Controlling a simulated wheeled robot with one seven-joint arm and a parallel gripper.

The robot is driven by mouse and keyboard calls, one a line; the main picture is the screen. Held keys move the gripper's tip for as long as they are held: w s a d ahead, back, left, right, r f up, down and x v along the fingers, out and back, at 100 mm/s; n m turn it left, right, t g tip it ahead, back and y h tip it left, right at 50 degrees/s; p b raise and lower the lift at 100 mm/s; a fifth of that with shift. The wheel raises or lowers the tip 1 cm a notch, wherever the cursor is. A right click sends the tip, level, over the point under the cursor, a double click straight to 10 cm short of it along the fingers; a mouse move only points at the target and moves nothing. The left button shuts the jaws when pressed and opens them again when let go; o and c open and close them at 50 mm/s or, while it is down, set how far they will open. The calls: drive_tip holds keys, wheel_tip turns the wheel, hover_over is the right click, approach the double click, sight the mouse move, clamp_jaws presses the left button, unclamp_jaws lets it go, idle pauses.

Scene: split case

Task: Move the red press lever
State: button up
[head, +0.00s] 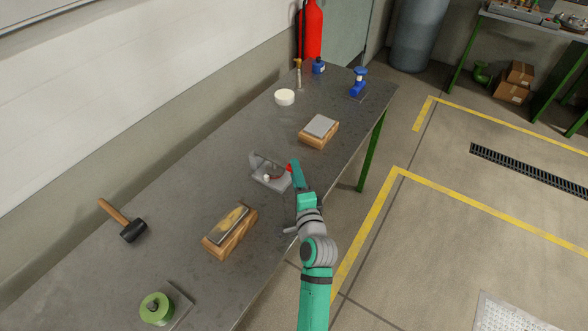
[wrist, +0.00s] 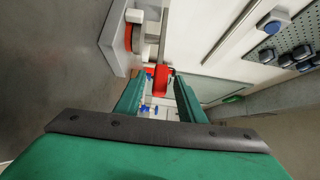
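The small grey press (head: 268,176) stands on the dark workbench, with its red lever (head: 290,167) on its right side. In the wrist view the red lever (wrist: 160,78) points toward me, between or just beyond the fingertips. I cannot tell exactly how deep it lies. My teal gripper (head: 296,172) is at the right side of the press, close to the lever, and partly covers it in the head view. In the wrist view my gripper (wrist: 158,88) has its two fingers apart, with no clear contact on the lever. The press body (wrist: 120,40) shows at upper left.
The workbench (head: 180,190) also carries a wooden block with a stained plate (head: 231,228), another block with a grey plate (head: 320,127), a mallet (head: 128,227), a green roll (head: 156,307) and a white ring (head: 285,97). Floor is open to the right.

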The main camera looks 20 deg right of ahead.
drive_tip(key=shift+w, duration=0.95)
clamp_jaws()
